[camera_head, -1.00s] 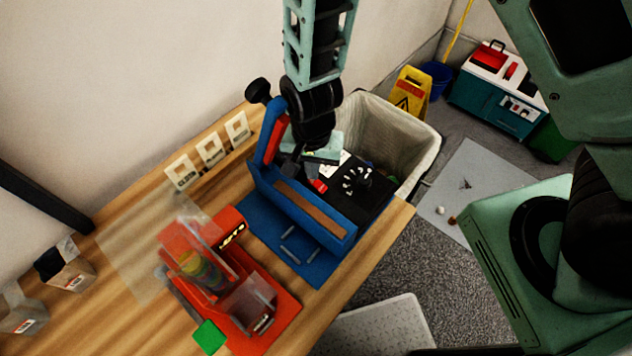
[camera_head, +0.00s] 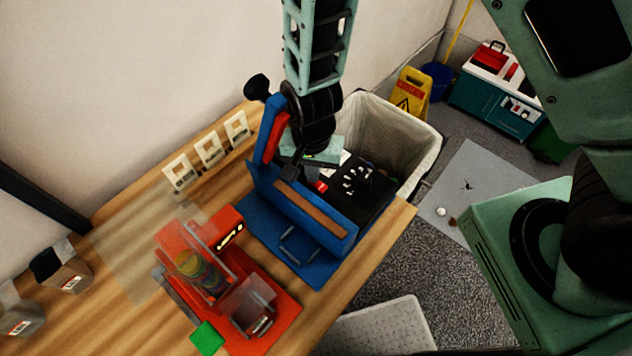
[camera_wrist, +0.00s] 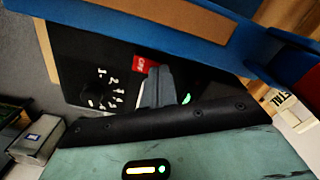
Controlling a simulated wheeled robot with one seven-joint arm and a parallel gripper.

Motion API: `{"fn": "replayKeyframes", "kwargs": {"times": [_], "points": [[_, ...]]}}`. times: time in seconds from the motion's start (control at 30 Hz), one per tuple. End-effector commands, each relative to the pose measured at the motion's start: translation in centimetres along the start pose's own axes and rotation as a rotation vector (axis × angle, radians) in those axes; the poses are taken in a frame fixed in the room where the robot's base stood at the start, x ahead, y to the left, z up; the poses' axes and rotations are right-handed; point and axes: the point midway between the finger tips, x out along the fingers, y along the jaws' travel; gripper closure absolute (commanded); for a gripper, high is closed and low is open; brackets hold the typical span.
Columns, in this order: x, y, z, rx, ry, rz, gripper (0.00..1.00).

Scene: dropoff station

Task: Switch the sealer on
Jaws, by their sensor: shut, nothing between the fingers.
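The sealer (camera_head: 308,222) is a blue machine with a brown strip along its bar and a raised blue and red arm with a black knob. Its black control panel (camera_wrist: 75,45) carries a dial with white numbers (camera_wrist: 97,92) and a red switch (camera_wrist: 145,64) with white lettering that I cannot read fully. My gripper (camera_wrist: 152,78) is shut and empty, its grey fingertips close by the red switch; I cannot tell whether they touch it. A green spot (camera_wrist: 187,98) shows just beside the fingers. In the head view, my wrist hides part of the panel behind the bar.
A red dispenser (camera_head: 235,275) with a clear cover stands in front of the sealer on the wooden table (camera_head: 125,325). White cards (camera_head: 209,149) stand along the wall side. A lined bin (camera_head: 415,140) stands beyond the table edge.

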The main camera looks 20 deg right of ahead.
Motion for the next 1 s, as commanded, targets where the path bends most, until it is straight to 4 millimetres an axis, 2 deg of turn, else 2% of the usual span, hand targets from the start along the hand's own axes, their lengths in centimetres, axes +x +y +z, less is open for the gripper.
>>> {"fn": "replayKeyframes", "kwargs": {"times": [0.27,1.0], "points": [[-0.2,0.0,0.0,0.000,0.000,0.000,1.00],[-5.9,0.0,0.0,0.000,0.000,0.001,1.00]]}}
